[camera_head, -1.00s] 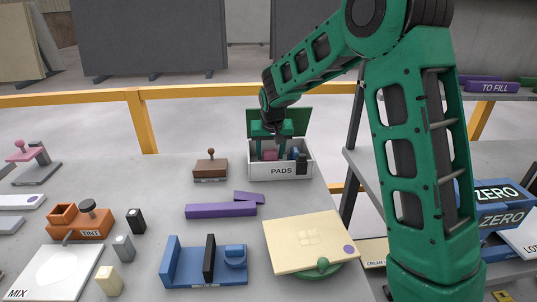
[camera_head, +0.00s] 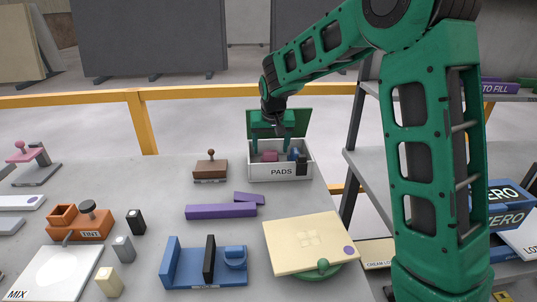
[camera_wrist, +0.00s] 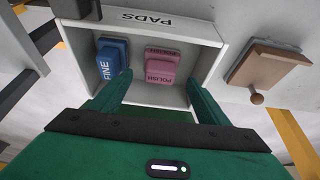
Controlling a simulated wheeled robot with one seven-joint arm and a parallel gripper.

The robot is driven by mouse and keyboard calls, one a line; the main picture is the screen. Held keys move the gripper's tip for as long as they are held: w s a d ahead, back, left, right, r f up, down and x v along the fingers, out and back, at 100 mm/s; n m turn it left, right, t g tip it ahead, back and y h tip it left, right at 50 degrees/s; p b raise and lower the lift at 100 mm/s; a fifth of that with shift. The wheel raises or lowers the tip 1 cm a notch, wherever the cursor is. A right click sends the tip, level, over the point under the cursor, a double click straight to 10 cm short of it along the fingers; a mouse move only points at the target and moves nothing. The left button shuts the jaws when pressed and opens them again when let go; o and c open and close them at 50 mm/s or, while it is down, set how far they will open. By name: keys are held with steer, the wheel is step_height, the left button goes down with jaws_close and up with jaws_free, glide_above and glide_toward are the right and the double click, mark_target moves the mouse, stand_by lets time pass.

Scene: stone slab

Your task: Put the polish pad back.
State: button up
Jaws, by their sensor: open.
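The pink polish pad (camera_wrist: 161,68) lies inside the white PADS box (camera_wrist: 206,32), beside the blue FINE pad (camera_wrist: 111,60). The polish pad also shows in the head view (camera_head: 270,156), low inside the box (camera_head: 262,172). My gripper (camera_wrist: 160,84) is open and empty. Its fingers are on either side of the polish pad in the wrist view, with gaps between them and the pad. In the head view my gripper (camera_head: 268,145) is over the box, its fingers reaching down toward the opening. The pad's underside is hidden.
The box's green lid (camera_head: 293,117) stands open behind it. A brown block with a knob (camera_head: 210,169) is left of the box. Purple bars (camera_head: 221,210) lie in front. A cream slab (camera_head: 315,243) is nearer, and a shelf rack stands at right.

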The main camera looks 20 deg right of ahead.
steer(key=v, duration=0.8)
